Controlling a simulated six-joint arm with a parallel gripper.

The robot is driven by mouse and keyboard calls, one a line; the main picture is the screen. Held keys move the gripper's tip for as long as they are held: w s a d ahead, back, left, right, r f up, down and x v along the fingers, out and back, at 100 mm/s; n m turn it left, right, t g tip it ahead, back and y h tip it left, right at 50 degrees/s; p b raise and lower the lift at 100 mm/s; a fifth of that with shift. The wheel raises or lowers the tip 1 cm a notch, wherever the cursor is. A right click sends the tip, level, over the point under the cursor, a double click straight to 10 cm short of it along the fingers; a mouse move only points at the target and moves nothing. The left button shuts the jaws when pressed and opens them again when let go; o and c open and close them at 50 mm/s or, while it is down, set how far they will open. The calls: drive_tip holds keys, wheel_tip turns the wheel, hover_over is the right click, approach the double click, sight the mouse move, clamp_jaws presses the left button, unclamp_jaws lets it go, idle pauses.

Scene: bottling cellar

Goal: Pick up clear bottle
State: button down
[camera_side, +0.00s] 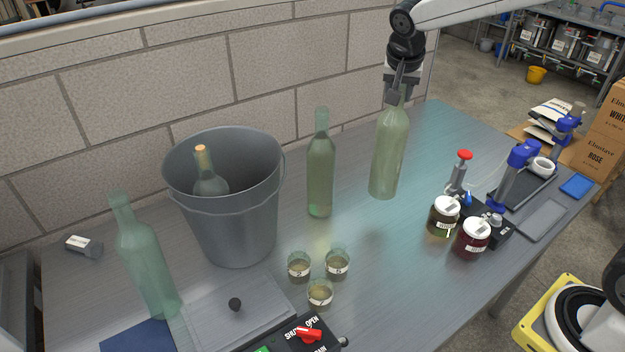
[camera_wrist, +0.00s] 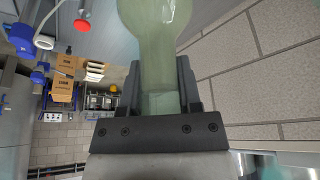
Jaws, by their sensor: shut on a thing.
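My gripper (camera_side: 397,92) is shut on the neck of a see-through, pale green-tinted bottle (camera_side: 389,152) at the centre right of the side view. The bottle hangs below the jaws, nearly upright. I cannot tell for sure whether its base touches the table. In the wrist view my gripper (camera_wrist: 158,98) has one jaw on each side of the neck, and the held bottle (camera_wrist: 156,45) runs out of the top of the picture.
A similar bottle (camera_side: 320,165) stands left of the held one. A grey bucket (camera_side: 235,225) holds a corked bottle (camera_side: 208,175). Another bottle (camera_side: 146,255) stands at left. Several small glasses (camera_side: 320,293) stand in front. Jars (camera_side: 472,238) and a red-topped device (camera_side: 457,178) are at right.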

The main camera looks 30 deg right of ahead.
drive_tip(key=s+a+r, duration=0.1)
drive_tip(key=s+r, duration=0.4)
drive_tip(key=s, duration=0.4)
drive_tip(key=shift+s, duration=0.3)
drive_tip(key=shift+f, duration=0.1)
idle(0.4)
drive_tip(key=n+t+y, duration=0.1)
drive_tip(key=n+y, duration=0.1)
drive_tip(key=n, duration=0.4)
hover_over(391, 141)
drive_tip(key=a, duration=0.3)
wheel_tip(391, 141, down, 8)
drive_tip(key=shift+s, duration=0.4)
drive_tip(key=shift+d+r, duration=0.1)
drive_tip(key=shift+r, duration=0.1)
